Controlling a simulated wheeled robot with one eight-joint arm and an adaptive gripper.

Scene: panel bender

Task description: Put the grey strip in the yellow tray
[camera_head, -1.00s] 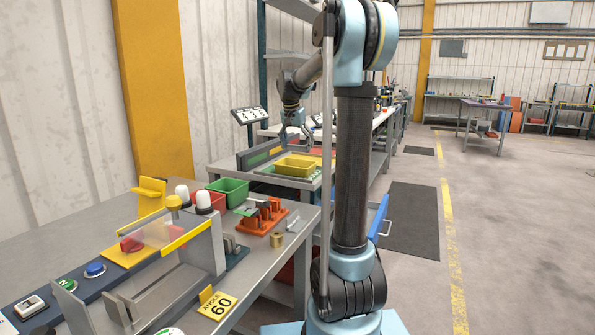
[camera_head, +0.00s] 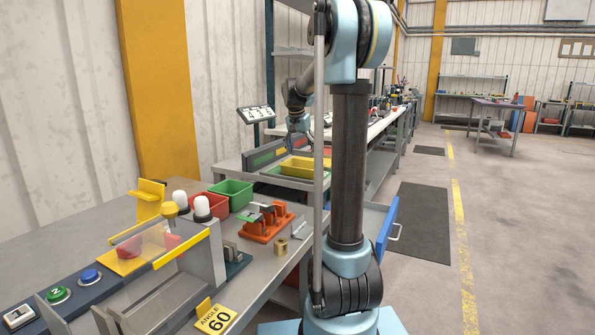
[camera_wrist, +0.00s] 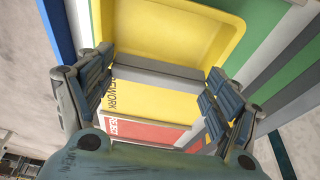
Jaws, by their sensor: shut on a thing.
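The yellow tray (camera_head: 319,173) stands on the far bench in the head view. It fills the top of the wrist view (camera_wrist: 222,45), just beyond my fingers. My gripper (camera_wrist: 158,98) is shut on the grey strip (camera_wrist: 165,69), which runs crosswise between its two fingers. The strip is outside the tray's visible opening in the wrist view; its height above the surface cannot be told. In the head view my gripper (camera_head: 300,143) is small and near the tray, and the strip cannot be made out.
Under the strip lie a yellow label reading REWORK (camera_wrist: 150,97) and a red label (camera_wrist: 145,133). Green (camera_head: 231,193) and red bins, an orange holder (camera_head: 268,226) and a brass cylinder (camera_head: 281,246) stand on the near bench. A blue-fronted drawer (camera_head: 386,233) sticks out at right.

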